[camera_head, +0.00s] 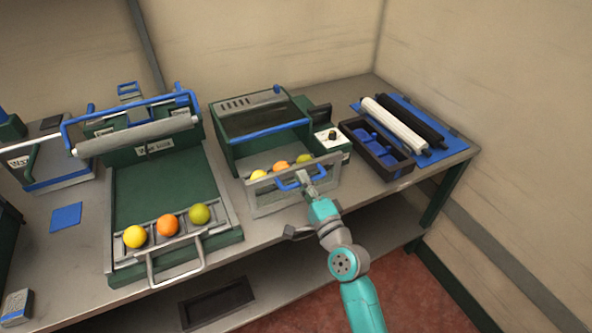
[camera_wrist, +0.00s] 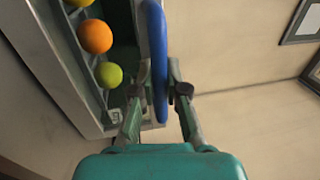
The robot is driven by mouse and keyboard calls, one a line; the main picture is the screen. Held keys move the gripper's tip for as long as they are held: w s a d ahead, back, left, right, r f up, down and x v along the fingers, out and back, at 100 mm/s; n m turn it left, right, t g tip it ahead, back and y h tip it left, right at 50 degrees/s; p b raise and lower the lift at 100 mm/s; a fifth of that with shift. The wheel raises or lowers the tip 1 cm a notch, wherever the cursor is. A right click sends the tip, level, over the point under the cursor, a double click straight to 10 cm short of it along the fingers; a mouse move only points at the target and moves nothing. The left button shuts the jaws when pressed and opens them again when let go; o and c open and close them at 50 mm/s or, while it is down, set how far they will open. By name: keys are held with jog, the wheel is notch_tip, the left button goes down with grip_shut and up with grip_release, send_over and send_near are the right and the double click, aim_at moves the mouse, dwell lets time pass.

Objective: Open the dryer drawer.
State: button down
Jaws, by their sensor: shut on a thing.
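The dryer (camera_head: 262,125) is a dark green box with a blue bar across its front, standing on the bench in the head view. Its drawer (camera_head: 262,207) is a grey-fronted tray with a blue handle (camera_head: 290,184), and it stands out from the front of the box. A yellow, an orange (camera_head: 281,167) and a green fruit lie in a row in it. My gripper (camera_head: 304,180) is shut on the blue handle. In the wrist view, the fingers (camera_wrist: 160,98) sit on either side of the blue handle bar (camera_wrist: 155,50), and the fruits show to the left.
A green machine with a roller (camera_head: 135,137) stands to the left, with three fruits on its front tray (camera_head: 125,273). A dark box with blue compartments (camera_head: 397,172) and a blue mat with rollers (camera_head: 455,148) lie to the right. The floor in front is clear.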

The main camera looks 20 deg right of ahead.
jog(key=shift+s+d, duration=0.1)
jog(key=shift+s, duration=1.6)
jog(key=c, duration=1.2)
grip_release()
jog(key=s, duration=0.4)
jog(key=s+f, duration=0.1)
jog(key=s, duration=0.2)
jog(key=s+f, duration=0.1)
jog(key=s, duration=0.3)
jog(key=shift+s+d+f, duration=0.15)
jog(key=shift+s+d, duration=0.05)
jog(key=shift+s, duration=0.15)
